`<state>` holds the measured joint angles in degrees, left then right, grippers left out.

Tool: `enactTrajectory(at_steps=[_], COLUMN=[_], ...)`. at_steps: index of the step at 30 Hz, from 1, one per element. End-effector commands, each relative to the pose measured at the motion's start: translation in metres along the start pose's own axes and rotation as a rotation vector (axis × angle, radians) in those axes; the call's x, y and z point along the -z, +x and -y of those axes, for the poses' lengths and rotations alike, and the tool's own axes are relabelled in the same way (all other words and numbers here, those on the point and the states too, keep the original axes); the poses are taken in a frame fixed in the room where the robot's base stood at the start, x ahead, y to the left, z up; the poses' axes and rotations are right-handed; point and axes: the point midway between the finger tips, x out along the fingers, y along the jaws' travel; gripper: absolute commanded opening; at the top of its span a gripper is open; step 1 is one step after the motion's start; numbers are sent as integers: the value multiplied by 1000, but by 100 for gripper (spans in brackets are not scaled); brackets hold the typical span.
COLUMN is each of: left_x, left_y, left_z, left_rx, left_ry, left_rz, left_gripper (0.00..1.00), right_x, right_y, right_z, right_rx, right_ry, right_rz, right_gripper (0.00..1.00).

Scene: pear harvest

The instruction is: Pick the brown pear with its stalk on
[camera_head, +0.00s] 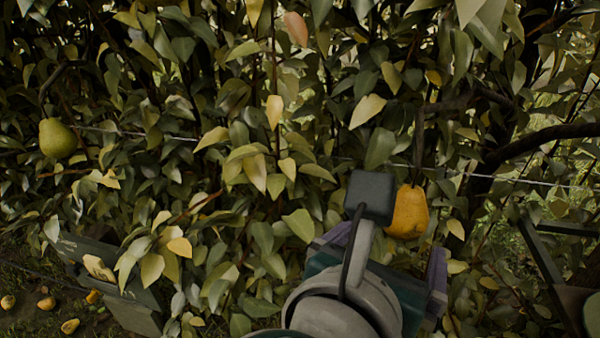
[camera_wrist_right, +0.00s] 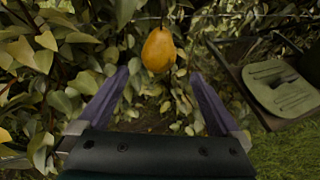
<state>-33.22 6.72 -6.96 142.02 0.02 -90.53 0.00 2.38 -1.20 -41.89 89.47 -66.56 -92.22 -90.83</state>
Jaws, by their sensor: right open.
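The brown pear (camera_head: 408,212), orange-brown in colour, hangs from a stalk among the leaves, right of the middle in the head view. In the right wrist view the pear (camera_wrist_right: 159,50) hangs upright with its thin stalk above it. My right gripper (camera_wrist_right: 158,76) is open and empty. Its two purple fingers point toward the pear, which shows between and just beyond their tips, apart from both. In the head view my right wrist and camera cover part of the gripper. My left gripper is not in view.
A green pear (camera_head: 57,139) hangs at the far left. A grey box-like thing (camera_head: 136,315) stands low at left, with fallen fruit (camera_head: 70,326) nearby. A wire (camera_head: 530,182) crosses the foliage. A dark frame with a green pad (camera_wrist_right: 280,88) stands at right.

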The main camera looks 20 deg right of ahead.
Motion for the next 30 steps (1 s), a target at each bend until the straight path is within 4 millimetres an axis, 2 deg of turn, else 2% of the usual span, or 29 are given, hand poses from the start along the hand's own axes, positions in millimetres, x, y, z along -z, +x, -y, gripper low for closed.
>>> enactTrajectory(at_steps=[5, 12, 18, 23, 30], left_x=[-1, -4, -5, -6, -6], left_y=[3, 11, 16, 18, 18], left_z=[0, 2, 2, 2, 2], left_rx=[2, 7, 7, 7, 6], left_ry=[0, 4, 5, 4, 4], left_rz=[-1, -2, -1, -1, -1], left_gripper=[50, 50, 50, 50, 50], right_x=[0, 0, 0, 0, -1], right_y=[16, 60, 88, 98, 99], right_z=[-1, 0, 0, 0, 0], right_rx=[-2, 0, -1, -1, -2], right_ry=[-14, -11, -11, -9, -8], right_rz=[11, 10, 8, 5, 5], right_gripper=[100, 100, 100, 100, 100])
